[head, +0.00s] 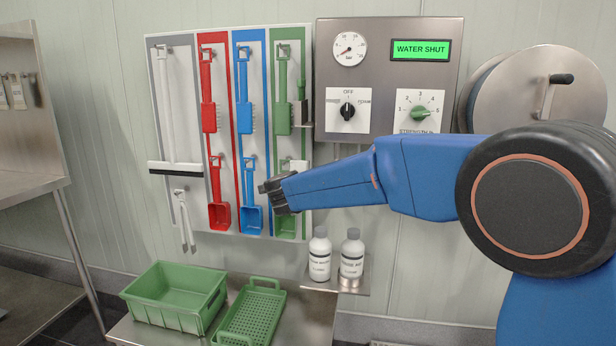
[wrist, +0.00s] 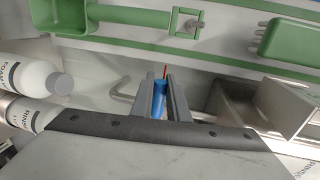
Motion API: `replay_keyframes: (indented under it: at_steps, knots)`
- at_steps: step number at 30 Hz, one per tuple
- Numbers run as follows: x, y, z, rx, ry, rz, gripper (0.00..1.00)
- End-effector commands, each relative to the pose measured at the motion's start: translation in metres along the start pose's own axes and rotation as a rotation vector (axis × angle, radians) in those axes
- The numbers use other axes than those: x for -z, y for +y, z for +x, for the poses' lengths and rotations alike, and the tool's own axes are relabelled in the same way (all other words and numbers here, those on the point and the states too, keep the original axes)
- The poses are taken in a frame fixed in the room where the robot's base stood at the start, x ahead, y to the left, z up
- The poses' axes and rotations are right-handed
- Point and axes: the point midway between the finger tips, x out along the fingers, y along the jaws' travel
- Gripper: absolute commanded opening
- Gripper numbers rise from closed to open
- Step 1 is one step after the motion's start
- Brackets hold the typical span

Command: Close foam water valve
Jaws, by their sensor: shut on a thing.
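My gripper (head: 264,189) is in front of the tool board in the head view. In the wrist view its two grey fingers (wrist: 161,82) are closed on a small blue handle (wrist: 160,100), which I take to be the foam water valve's handle. A thin red piece (wrist: 165,72) shows just beyond it. The valve body and its pipe are not clear, and the handle is hidden in the head view. The display (head: 421,49) on the steel control panel (head: 390,75) is lit green and reads WATER SHUT. The pressure gauge (head: 349,49) needle points to the lower left.
Two white bottles (head: 320,254) (head: 352,254) stand on a small shelf below my arm. The tool board (head: 160,213) holds red, blue and green brushes and scoops close behind the gripper. A hose reel (head: 540,90) is at right. A green crate (head: 172,298) and basket (head: 250,313) sit below.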

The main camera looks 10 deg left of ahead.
Motion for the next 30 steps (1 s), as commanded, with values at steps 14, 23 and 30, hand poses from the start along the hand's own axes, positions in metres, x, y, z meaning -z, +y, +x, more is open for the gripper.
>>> replay_keyframes:
  at_steps: [14, 23, 30]
  knots:
    - [-0.0003, 0.0039, 0.0005, -0.001, 0.006, -0.031, 0.00]
    - [-0.0002, 0.0035, 0.0005, -0.001, 0.006, -0.030, 0.33]
    - [-0.0003, 0.0026, -0.0019, 0.000, 0.005, -0.029, 0.33]
